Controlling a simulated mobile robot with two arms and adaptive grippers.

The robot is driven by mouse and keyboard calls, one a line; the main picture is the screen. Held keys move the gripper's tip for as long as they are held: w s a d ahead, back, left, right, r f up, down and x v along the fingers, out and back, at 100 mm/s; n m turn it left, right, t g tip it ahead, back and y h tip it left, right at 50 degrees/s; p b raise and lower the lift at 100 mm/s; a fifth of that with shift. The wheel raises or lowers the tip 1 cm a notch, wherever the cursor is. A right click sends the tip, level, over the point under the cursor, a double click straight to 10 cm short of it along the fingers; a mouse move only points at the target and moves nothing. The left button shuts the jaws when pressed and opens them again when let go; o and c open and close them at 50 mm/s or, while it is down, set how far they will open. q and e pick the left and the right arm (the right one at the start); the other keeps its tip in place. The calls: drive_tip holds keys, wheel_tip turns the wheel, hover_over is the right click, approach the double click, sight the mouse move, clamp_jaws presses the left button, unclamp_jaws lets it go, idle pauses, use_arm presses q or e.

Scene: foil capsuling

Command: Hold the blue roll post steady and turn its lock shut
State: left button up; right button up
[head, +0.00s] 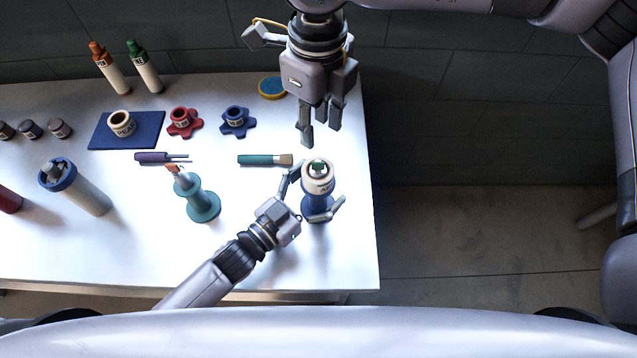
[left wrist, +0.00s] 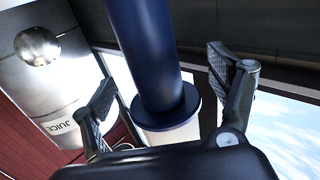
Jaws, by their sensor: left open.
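The blue roll post (head: 317,206) stands upright near the right end of the table, with a white labelled roll (head: 318,184) around its upper part. The lock (head: 319,168) shows as a small green and dark piece on top. My left gripper (head: 315,194) is open, with its fingers on either side of the post. In the left wrist view, the blue post (left wrist: 147,50) runs between the two open fingers (left wrist: 160,80), with gaps on both sides. My right gripper (head: 320,135) is open and empty, its fingers pointing down above and behind the lock.
A teal post (head: 203,207) stands left of my left gripper. A teal brush (head: 264,160), a blue star knob (head: 237,122) and a red star knob (head: 184,123) lie behind. The table's right edge (head: 374,220) is close to the post; the floor beyond is clear.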

use_arm(q)
drive_tip(key=shift+c, duration=0.3)
clamp_jaws()
idle(0.9)
idle(0.9)
